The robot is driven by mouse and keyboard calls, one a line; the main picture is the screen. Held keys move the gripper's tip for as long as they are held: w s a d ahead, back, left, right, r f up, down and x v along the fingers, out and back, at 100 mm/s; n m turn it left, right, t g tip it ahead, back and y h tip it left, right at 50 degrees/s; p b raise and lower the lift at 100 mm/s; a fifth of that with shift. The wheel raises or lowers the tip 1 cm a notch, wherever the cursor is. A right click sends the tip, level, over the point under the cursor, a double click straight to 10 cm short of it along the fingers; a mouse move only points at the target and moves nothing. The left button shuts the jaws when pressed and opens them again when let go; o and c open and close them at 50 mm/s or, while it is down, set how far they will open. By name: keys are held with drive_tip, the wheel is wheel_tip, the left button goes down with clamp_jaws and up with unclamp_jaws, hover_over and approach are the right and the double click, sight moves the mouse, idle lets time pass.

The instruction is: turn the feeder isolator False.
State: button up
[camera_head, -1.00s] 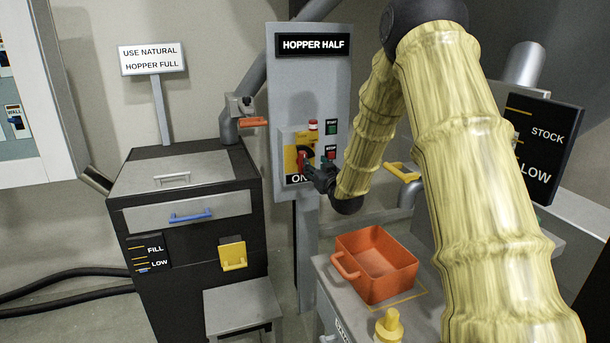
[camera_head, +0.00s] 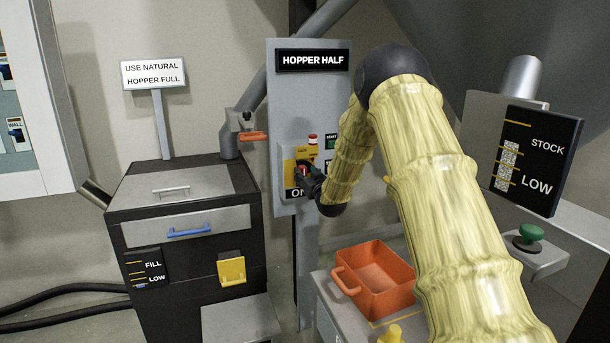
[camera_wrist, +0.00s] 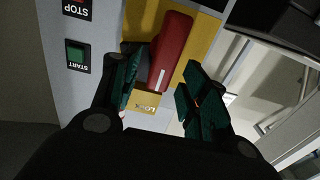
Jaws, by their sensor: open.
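The feeder isolator is a red handle (camera_wrist: 172,48) on a yellow plate (camera_wrist: 200,52), with a white mark near its end. In the head view, its yellow plate (camera_head: 288,166) sits low on the grey panel (camera_head: 284,120), above a label partly hidden by my gripper. My gripper (camera_wrist: 160,82) is open, with its dark green finger pads on either side of the handle's end. The left pad is close to the handle; contact cannot be told. A gap shows at the right pad. In the head view my gripper (camera_head: 306,182) is at the isolator and hides part of it.
A green START button (camera_wrist: 76,52) and a STOP label are beside the isolator. An orange lever (camera_head: 253,136) is left of the panel. An orange bin (camera_head: 372,282) stands below my arm. A black hopper cabinet (camera_head: 195,265) stands left; the stock display (camera_head: 538,160) is right.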

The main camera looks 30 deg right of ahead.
drive_tip(key=shift+w+d, duration=0.15)
drive_tip(key=shift+w, duration=0.45)
clamp_jaws()
